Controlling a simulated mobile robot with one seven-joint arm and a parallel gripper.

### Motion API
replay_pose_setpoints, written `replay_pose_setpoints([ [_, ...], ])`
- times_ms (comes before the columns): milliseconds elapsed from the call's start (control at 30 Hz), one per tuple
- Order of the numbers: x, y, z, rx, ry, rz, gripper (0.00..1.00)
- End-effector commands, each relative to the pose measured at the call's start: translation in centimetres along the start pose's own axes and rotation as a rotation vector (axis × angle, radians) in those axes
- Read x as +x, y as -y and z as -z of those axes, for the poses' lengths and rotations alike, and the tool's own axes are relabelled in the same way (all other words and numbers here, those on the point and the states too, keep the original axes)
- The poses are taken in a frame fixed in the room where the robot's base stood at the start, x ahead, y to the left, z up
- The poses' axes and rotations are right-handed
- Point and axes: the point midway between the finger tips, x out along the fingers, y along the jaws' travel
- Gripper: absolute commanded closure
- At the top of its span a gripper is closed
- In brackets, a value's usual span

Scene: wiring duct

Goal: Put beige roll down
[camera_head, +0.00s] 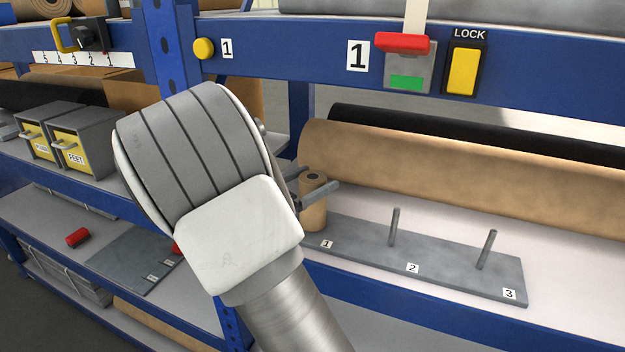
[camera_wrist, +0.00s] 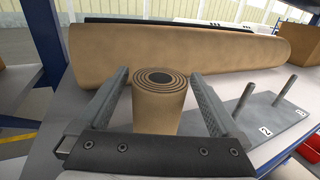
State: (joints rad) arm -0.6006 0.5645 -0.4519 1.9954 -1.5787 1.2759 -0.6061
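The beige roll (camera_head: 314,212) stands upright at position 1 of the grey peg board (camera_head: 455,272), beside the label 1; any peg there is hidden. In the wrist view the roll (camera_wrist: 160,105) shows its spiral top, with a dark centre. My gripper (camera_wrist: 160,78) is open around the roll, one finger on each side, with narrow gaps visible. In the head view my gripper (camera_head: 308,180) reaches the roll's upper part from the left, and my wrist hides part of the shelf. The pegs at 2 (camera_head: 394,227) and 3 (camera_head: 487,250) are bare.
A large brown roll (camera_head: 470,180) lies behind the board, with a black roll (camera_head: 480,135) behind it. A blue beam (camera_head: 290,48) with a red lever (camera_head: 402,43) and yellow lock (camera_head: 463,71) crosses above. Grey drawers (camera_head: 85,143) stand at left.

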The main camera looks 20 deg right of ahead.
Motion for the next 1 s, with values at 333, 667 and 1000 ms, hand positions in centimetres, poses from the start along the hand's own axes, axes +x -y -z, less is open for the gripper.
replay_pose_setpoints([
  [333,-0.6,-0.1,-0.4,0.002,0.0,-0.003,0.0],
  [667,-7.3,-0.1,-0.2,0.003,-0.001,-0.005,0.0],
  [1000,-11.7,0.1,-0.4,0.004,-0.004,0.003,0.0],
])
